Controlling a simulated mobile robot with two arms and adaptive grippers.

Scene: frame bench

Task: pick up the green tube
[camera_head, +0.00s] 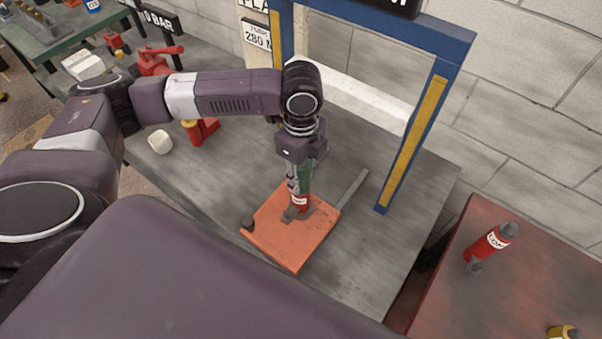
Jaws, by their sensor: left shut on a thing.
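The green tube (305,178) stands about upright over an orange plate (282,238) on the grey bench. A red part with a white band (299,203) shows directly below the green; I cannot tell whether it belongs to the tube. My left gripper (297,196) points down from above and is shut on the green tube, its fingers hiding part of it. I cannot tell whether the tube's lower end touches the plate. My right gripper is not in view.
A blue frame with yellow strips (412,140) stands behind and right of the plate. Bench space is clear right of the plate.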

